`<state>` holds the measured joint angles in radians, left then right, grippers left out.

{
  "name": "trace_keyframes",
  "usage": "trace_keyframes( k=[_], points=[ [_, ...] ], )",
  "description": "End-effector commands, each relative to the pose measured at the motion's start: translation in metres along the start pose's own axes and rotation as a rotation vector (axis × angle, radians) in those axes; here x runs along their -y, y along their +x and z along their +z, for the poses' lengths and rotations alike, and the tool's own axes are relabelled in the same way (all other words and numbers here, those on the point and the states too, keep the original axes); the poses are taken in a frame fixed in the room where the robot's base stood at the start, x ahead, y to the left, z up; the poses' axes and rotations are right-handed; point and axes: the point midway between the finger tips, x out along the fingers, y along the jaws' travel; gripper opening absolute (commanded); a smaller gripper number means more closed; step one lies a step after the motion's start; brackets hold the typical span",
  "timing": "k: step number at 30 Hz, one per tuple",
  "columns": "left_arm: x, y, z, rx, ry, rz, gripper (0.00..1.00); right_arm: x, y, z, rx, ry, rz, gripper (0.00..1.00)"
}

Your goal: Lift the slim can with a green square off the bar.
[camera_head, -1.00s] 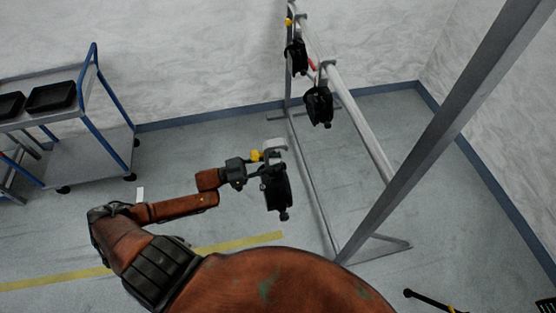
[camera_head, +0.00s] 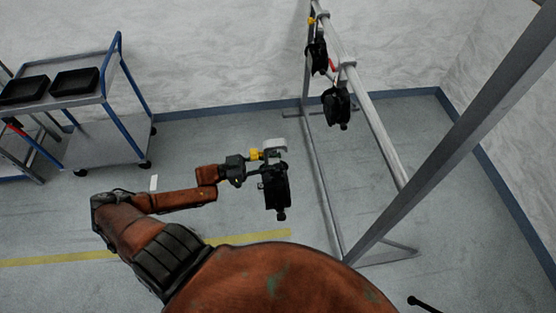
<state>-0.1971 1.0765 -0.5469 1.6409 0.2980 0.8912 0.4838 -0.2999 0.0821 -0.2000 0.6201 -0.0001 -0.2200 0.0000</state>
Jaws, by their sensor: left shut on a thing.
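A black can (camera_head: 276,190) hangs from my left gripper (camera_head: 262,161), with its pale hook-shaped clamp (camera_head: 274,145) above it. The left gripper is shut on this can, clear of the bar (camera_head: 368,108) and to its left. I cannot make out a green square on the can from here. Two other black cans hang on the bar: one near the middle (camera_head: 337,107) and one farther back (camera_head: 318,57). My right gripper is not in view.
A grey and blue trolley (camera_head: 108,90) stands at the left with two black trays (camera_head: 74,82) on top. The bar's upright and sloping frame (camera_head: 455,130) fills the right. Open floor lies between trolley and frame.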

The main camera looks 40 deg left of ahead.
Motion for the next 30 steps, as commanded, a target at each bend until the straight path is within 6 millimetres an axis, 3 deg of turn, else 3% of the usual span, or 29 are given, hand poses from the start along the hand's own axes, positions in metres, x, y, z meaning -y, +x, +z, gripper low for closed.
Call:
trace_keyframes(
  k=[30],
  points=[
    [0.001, -0.050, -0.013, -0.010, 0.004, 0.003, 0.00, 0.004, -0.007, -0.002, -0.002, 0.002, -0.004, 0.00]
  ],
)
